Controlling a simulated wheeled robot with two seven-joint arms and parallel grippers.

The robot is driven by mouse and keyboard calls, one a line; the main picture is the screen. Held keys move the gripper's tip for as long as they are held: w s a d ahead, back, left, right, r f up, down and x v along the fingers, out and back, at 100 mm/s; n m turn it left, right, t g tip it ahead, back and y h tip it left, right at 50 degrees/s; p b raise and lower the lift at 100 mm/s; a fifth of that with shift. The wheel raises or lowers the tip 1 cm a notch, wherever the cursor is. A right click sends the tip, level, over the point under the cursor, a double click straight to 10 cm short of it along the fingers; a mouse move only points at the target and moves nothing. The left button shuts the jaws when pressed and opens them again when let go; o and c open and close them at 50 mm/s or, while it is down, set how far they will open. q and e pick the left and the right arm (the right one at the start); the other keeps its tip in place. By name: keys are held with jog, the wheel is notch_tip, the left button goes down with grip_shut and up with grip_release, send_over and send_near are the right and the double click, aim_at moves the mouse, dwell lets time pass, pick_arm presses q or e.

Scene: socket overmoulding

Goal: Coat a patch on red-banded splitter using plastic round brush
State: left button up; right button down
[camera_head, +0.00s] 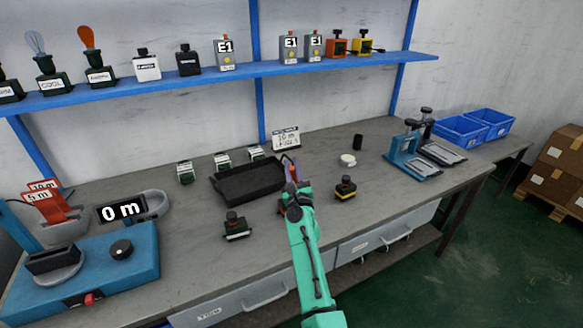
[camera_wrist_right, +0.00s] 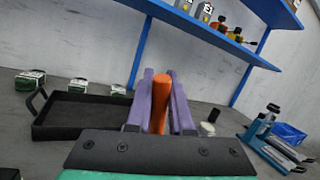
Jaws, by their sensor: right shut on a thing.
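My right gripper (camera_head: 289,168) comes in from the bottom over the middle of the table, beside the black tray's right end. Its purple fingers are shut on an orange handle (camera_wrist_right: 160,95), seen upright between them in the right wrist view; I take it for the plastic round brush. Its bristle end is not clear in either view. A small black splitter (camera_head: 236,227) stands left of my right arm, apart from the gripper; its band seems reddish but is tiny. A yellow-banded black splitter (camera_head: 346,188) stands right of the gripper. My left gripper is not in view.
A white round piece (camera_head: 348,159) and black cylinder (camera_head: 357,142) stand at the back right. Blue clamp stands (camera_head: 412,163) are at the right, a blue machine (camera_head: 120,275) at the left. The front table middle has free room.

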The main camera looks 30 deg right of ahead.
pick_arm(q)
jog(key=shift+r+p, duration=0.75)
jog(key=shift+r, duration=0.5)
pick_arm(e)
jog(key=shift+r, duration=1.25)
pick_arm(q)
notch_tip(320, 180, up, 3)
jog(key=p, duration=0.3)
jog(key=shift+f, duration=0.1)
pick_arm(e)
notch_tip(320, 180, up, 3)
jog(key=shift+r, duration=0.1)
